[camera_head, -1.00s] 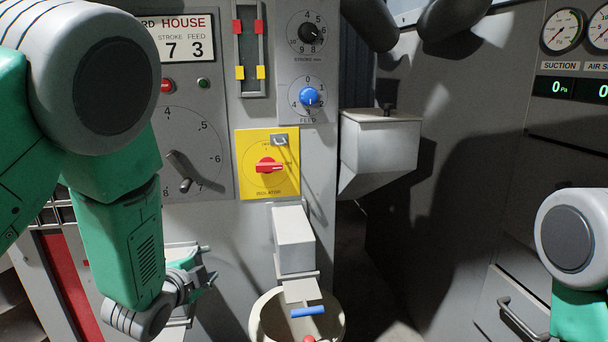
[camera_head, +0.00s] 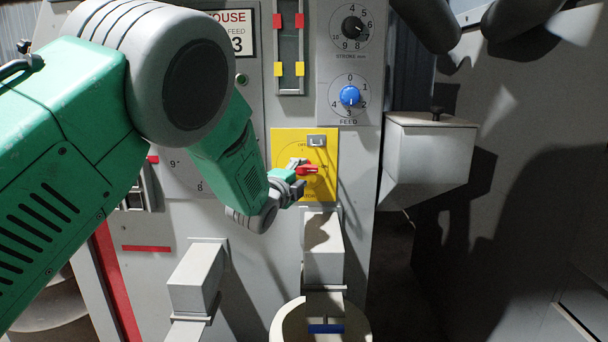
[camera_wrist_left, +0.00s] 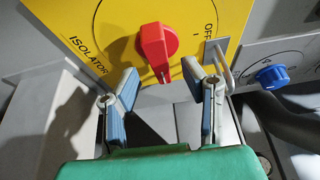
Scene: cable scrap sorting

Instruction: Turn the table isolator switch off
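The isolator switch is a red knob (camera_head: 308,169) on a yellow plate (camera_head: 284,137) on the machine front. In the head view its handle lies level and points right; the OFF mark is at the plate's top, beside a metal hasp (camera_head: 317,141). My left gripper (camera_head: 297,175) is at the plate's left part, partly covering its markings. In the left wrist view, the gripper (camera_wrist_left: 160,78) is open, its two fingers apart and empty. The red knob (camera_wrist_left: 157,50) shows between and beyond the fingertips, with no clear contact. My right gripper is out of view.
A blue feed knob (camera_head: 350,96) and a black stroke knob (camera_head: 352,27) are above the plate. A grey chute (camera_head: 323,250) juts out below it, over a pale bucket (camera_head: 362,325). A grey box (camera_head: 430,160) sticks out at right. Another chute (camera_head: 195,280) is at lower left.

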